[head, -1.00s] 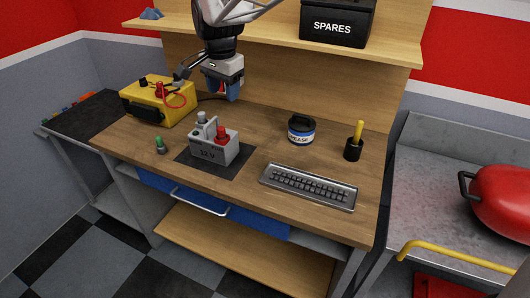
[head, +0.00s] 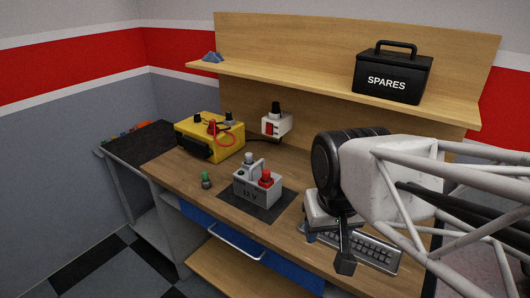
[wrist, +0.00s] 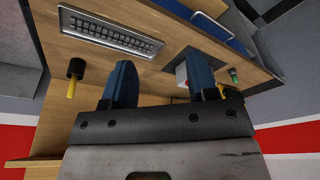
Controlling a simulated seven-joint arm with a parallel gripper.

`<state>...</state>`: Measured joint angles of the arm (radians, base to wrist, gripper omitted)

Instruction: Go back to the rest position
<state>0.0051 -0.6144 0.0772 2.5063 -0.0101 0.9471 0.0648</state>
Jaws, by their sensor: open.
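My gripper (head: 316,234) hangs at the right of the head view, in front of the bench's right part and over the keyboard (head: 372,252). In the wrist view its two blue fingers (wrist: 161,82) stand wide apart with nothing between them. The 12 V battery (head: 257,188) sits upright on a dark mat (head: 232,208) to the left of my gripper. In the wrist view the battery is mostly hidden behind the right finger. My arm covers the right end of the bench in the head view.
A yellow unit (head: 213,137) with a red lead stands at the back left. A green-topped piece (head: 206,181) is left of the battery. A white switch box (head: 277,123) is on the back panel. The SPARES box (head: 393,75) sits on the shelf.

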